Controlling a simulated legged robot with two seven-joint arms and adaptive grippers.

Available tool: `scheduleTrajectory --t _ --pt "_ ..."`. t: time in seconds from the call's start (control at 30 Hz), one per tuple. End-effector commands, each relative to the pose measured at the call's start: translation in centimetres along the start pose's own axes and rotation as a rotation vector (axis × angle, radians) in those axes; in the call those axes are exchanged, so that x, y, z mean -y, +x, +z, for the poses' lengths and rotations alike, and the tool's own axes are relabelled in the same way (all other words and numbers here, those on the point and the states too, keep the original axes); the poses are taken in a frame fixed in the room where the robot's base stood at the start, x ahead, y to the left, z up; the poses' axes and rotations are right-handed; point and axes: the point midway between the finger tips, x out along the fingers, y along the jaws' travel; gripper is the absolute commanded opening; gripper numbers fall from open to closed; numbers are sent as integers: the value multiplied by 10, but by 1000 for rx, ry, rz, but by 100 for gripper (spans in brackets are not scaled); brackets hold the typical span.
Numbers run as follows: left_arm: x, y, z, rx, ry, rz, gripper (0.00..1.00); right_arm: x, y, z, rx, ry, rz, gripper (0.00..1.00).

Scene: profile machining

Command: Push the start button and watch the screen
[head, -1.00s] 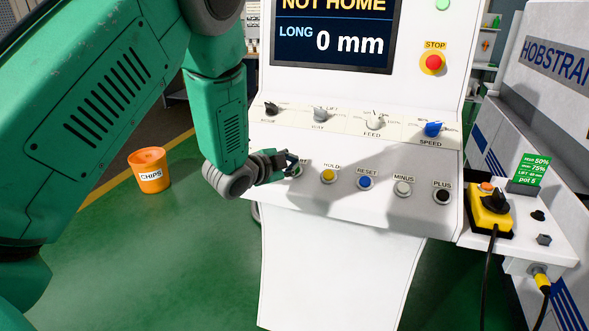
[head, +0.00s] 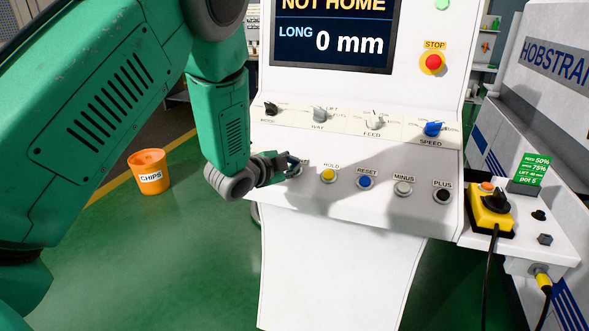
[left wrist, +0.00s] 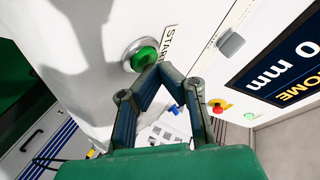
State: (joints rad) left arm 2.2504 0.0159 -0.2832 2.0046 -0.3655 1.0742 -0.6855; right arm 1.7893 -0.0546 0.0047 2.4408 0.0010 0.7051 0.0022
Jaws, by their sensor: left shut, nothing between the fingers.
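The green start button (left wrist: 145,58) with its metal ring and START label shows in the left wrist view. In the head view the fingers mostly hide it at the left end of the button row. My left gripper (head: 293,164) is shut and empty, its tips at the button; in the left wrist view the tips (left wrist: 158,68) overlap its lower edge. I cannot tell whether they touch it. The screen (head: 333,35) reads NOT HOME and LONG 0 mm. My right gripper is not in view.
Yellow HOLD (head: 328,175), blue RESET (head: 365,181), MINUS (head: 403,188) and PLUS (head: 442,195) buttons line the panel. Knobs sit above, and a red STOP button (head: 432,62) beside the screen. A yellow pendant (head: 490,207) is at right; an orange CHIPS bucket (head: 149,172) stands left.

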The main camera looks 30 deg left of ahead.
Motion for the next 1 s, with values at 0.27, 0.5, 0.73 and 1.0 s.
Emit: scheduleTrajectory --t 0.27,0.5,0.73,1.0 --pt "-2 2 1 0 0 1 0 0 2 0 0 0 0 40" --pt "3 -3 -2 0 1 1 0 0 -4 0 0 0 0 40" --pt "9 -11 -6 0 1 0 0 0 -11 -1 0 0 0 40" --pt "9 -11 -6 0 1 0 0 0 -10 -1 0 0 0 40"
